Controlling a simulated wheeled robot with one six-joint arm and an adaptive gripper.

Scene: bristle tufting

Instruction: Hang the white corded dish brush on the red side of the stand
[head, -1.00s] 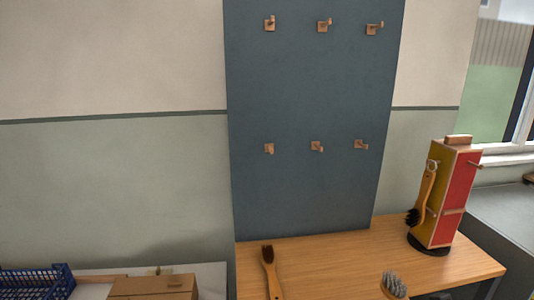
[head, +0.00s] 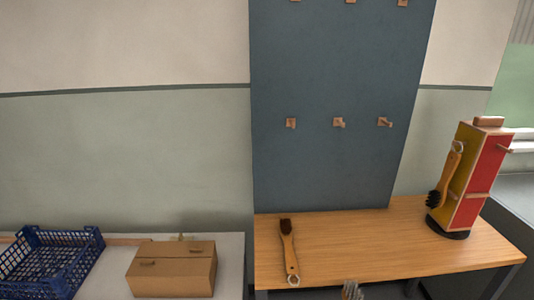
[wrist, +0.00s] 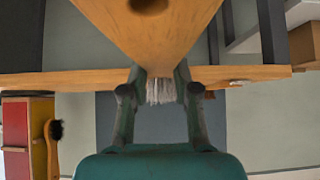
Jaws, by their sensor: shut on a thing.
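My gripper (wrist: 160,88) is shut on a wooden brush (wrist: 150,30) in the wrist view. Its broad handle has a dark hole, and whitish bristles show between the fingers. The tips of these bristles (head: 352,291) show at the bottom edge of the head view, apart from the stand. No cord can be made out. The stand (head: 473,178) is upright at the right of the wooden table, with a yellow left side and a red right side. A peg (head: 503,148) sticks out of the red side, with nothing hanging on it. A dark-bristled brush (head: 448,178) hangs on the yellow side.
Another dark-bristled brush (head: 288,250) lies on the wooden table (head: 370,240). A blue board (head: 335,165) with several empty pegs stands behind. A blue crate (head: 50,262) and a cardboard box (head: 172,270) are on the left surface. The table's middle is clear.

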